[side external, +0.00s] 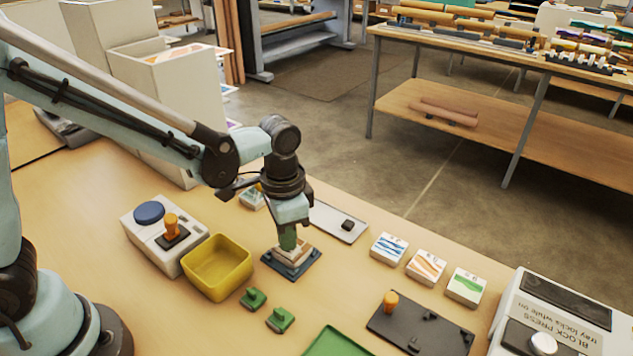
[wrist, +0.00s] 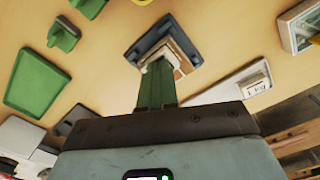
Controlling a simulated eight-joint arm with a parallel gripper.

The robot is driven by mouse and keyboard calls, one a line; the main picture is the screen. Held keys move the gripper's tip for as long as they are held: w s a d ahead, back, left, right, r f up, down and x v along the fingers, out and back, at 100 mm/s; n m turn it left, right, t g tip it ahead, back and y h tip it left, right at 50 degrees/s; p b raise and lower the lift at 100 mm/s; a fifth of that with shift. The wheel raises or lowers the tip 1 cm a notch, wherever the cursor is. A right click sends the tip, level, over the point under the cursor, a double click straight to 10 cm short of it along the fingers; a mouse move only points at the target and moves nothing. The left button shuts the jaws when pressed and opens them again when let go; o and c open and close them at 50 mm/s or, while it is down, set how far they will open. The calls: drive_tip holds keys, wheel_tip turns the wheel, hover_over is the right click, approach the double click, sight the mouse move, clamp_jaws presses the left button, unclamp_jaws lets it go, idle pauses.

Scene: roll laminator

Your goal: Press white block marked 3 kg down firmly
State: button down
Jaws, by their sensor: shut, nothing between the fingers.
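My gripper (side external: 289,240) is shut, with its green fingers pointing down over a small stack on a dark square base (side external: 273,265). The fingertips reach the top of a pale block (side external: 293,252) there; I cannot tell whether they press on it. In the wrist view the shut fingers (wrist: 157,75) hide part of the pale block and the wood-coloured layer (wrist: 181,50) on the dark base (wrist: 140,49). I cannot read a 3 kg mark on any block. A block marked 1 kg (wrist: 258,88) sits on a pale tray (wrist: 228,92), apart from the fingers.
A yellow bin (side external: 218,268) and a control box (side external: 148,243) with an orange knob stand left of the base. Green pieces (side external: 281,319) lie in front. Several picture blocks (side external: 427,267), a dark plate (side external: 421,326) and the block press (side external: 555,312) are at right.

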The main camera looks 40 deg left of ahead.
drive_tip(key=shift+f, duration=0.2)
drive_tip(key=shift+r, duration=3.5)
drive_tip(key=shift+s+a+r, duration=0.2)
drive_tip(key=shift+a+r, duration=0.05)
drive_tip(key=shift+a, duration=0.15)
drive_tip(key=s+a+r+n+t, duration=0.3)
drive_tip(key=s+a+n+t, duration=0.2)
drive_tip(key=a, duration=0.5)
drive_tip(key=shift+s+a+n+t, duration=0.2)
drive_tip(key=shift+n+t, duration=0.3)
drive_tip(key=shift+t, duration=0.6)
